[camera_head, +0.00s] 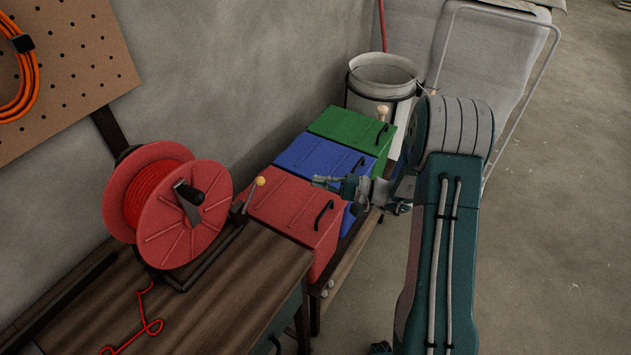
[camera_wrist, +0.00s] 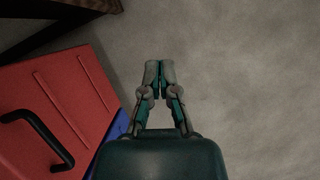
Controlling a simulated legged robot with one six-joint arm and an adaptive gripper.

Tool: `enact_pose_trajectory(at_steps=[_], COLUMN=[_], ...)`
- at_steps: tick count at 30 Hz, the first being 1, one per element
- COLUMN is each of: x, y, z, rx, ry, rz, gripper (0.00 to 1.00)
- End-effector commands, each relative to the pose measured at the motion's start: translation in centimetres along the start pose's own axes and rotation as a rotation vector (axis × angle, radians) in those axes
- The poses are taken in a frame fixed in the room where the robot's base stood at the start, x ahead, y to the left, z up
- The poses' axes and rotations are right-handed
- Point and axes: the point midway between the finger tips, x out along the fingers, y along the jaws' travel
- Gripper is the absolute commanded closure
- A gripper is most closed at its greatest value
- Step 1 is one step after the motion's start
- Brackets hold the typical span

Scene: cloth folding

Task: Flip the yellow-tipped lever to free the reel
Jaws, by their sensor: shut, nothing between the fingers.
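The red reel (camera_head: 170,207) with red cord wound on it stands on a dark frame on the wooden workbench at the left. A lever with a yellow round tip (camera_head: 260,181) rises from the frame just right of the reel, tilted up to the right. My gripper (camera_head: 318,181) is to the right of the yellow tip, apart from it, and appears above the coloured boxes. In the wrist view my gripper (camera_wrist: 160,66) has its fingertips together with nothing between them. The reel and the lever do not show in the wrist view.
A red box (camera_head: 290,208), a blue box (camera_head: 325,158) and a green box (camera_head: 345,127) stand right of the workbench (camera_head: 215,300). A white bucket (camera_head: 383,75) stands behind them. Loose red cord (camera_head: 150,325) lies on the bench. Open floor (camera_head: 560,250) lies to the right.

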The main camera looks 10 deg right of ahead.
Motion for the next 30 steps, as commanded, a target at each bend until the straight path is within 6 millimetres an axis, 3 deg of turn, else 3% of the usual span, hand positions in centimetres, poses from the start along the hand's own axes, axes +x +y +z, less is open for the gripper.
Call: enact_pose_trajectory(at_steps=[12,19,30], x=[7.7,9.4,9.7], y=[0.0,0.0,0.0], z=[0.8,2.6,2.9], rx=[0.001,0.001,0.000], ry=[-0.004,-0.001,0.000], rz=[0.001,0.001,0.001], gripper=[1.00,1.00,1.00])
